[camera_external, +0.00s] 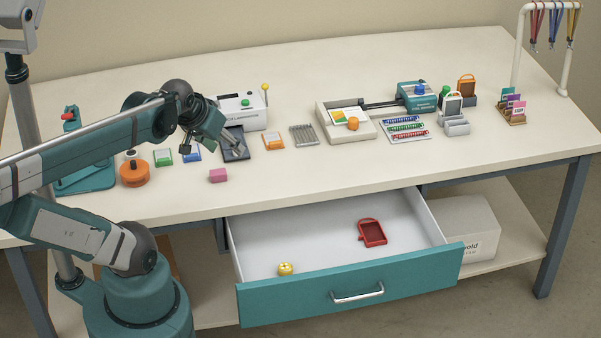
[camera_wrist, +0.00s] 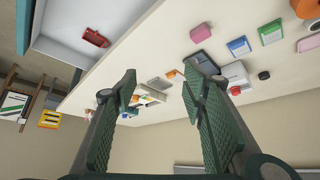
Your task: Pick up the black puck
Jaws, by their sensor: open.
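A small round black puck (camera_wrist: 264,75) shows at the right of the wrist view. It rests on the bench near the white laminator (camera_wrist: 235,73), beyond the blue and green cases. I cannot make it out in the external view, where my arm covers that part of the bench. My gripper (camera_external: 212,147) hangs above the left part of the bench, over the dark pad. Its fingers are spread wide in the wrist view (camera_wrist: 163,76) with nothing held between them. The puck lies outside the gap between the fingers.
A pink block (camera_external: 218,175), a green case (camera_external: 163,157) and an orange spool (camera_external: 134,173) stand near my gripper. The drawer (camera_external: 350,296) is open, holding a red holder (camera_external: 372,232) and a yellow disc (camera_external: 285,268). The front right bench top is clear.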

